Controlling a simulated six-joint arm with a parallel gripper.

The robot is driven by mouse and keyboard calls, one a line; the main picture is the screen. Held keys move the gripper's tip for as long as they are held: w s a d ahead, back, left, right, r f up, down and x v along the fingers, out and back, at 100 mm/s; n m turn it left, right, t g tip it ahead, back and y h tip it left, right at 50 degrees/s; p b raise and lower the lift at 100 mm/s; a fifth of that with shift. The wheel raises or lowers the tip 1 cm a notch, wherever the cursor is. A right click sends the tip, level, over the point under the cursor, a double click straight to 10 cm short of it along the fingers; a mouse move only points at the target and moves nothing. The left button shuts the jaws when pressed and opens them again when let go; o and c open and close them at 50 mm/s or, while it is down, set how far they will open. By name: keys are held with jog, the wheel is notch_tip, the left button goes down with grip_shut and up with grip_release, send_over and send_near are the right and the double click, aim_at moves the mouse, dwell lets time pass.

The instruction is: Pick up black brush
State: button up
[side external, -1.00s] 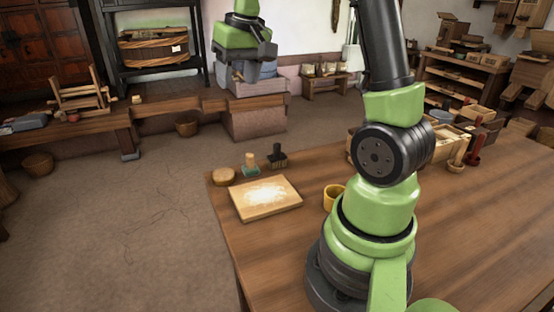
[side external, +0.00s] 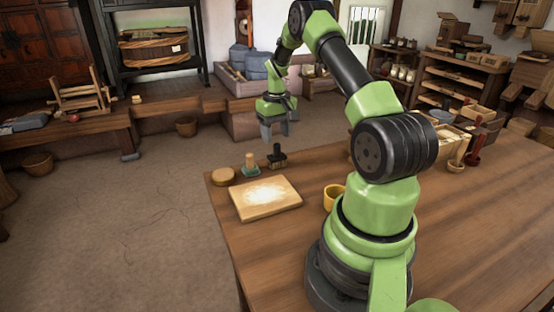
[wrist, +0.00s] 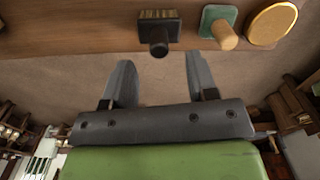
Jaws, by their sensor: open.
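The black brush (side external: 277,157) stands upright near the far edge of the table, its handle up. In the wrist view the black brush (wrist: 158,30) shows its dark handle and a block with tan bristles, at the top and just past the fingertips. My gripper (side external: 278,136) is open and empty, above and close to the brush in the side view. In the wrist view my gripper (wrist: 157,72) has its two grey fingers spread, with floor seen between them. The brush is not between the fingers.
A green brush with a wooden handle (side external: 250,166) stands left of the black one, then a round tan disc (side external: 223,176). Boxes (side external: 450,140) stand farther right.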

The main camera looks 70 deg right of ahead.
aim_at(277, 145)
notch_tip(277, 145, down, 4)
jog(key=shift+s+f, duration=0.1)
jog(key=shift+f, duration=0.15)
grip_shut()
jog(key=shift+r, duration=0.2)
notch_tip(277, 145, up, 10)
jog(key=shift+a+f, duration=0.1)
jog(key=shift+f, duration=0.05)
